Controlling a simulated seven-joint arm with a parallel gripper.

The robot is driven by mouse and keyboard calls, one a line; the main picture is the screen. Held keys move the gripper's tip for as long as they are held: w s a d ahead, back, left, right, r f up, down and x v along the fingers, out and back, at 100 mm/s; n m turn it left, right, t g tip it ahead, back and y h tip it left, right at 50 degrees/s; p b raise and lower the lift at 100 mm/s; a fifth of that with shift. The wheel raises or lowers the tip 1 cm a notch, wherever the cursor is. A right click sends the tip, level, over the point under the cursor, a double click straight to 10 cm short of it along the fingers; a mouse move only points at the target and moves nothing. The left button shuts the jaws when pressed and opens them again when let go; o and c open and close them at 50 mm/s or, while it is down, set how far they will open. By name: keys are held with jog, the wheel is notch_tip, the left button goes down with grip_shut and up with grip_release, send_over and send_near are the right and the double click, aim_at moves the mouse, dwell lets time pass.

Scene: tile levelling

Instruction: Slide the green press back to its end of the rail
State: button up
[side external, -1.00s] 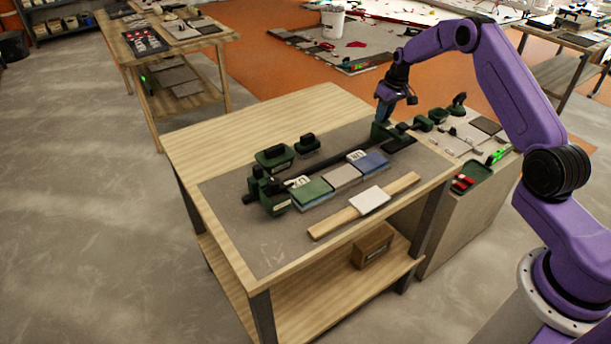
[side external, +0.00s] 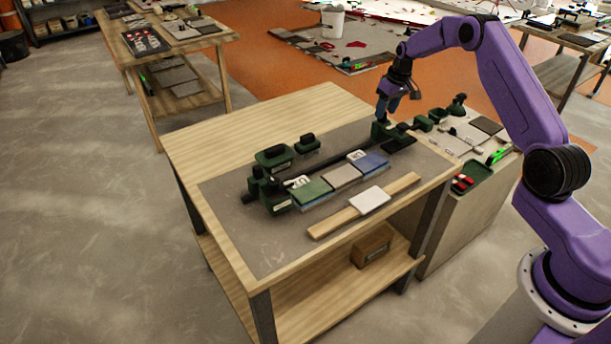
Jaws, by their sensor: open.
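A dark rail (side external: 334,161) runs across the grey mat on the workbench. A green block-like piece (side external: 381,132), which looks like the press, sits at the rail's far right end. My gripper (side external: 389,111) is open just above this piece, its fingers pointing down and holding nothing visible. The gap between fingers and piece looks small; contact is hard to judge. Another green fixture (side external: 272,196) stands at the rail's left end. Green, grey and blue tiles (side external: 342,175) lie in a row along the rail's near side.
Two green hand tools (side external: 274,156) lie behind the rail's left part. A wooden strip with a white tile (side external: 370,199) lies in front. A side cabinet to the right holds green tools and a green tray (side external: 473,177). The mat's front left is clear.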

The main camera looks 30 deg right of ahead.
jog(key=shift+r, duration=2.8)
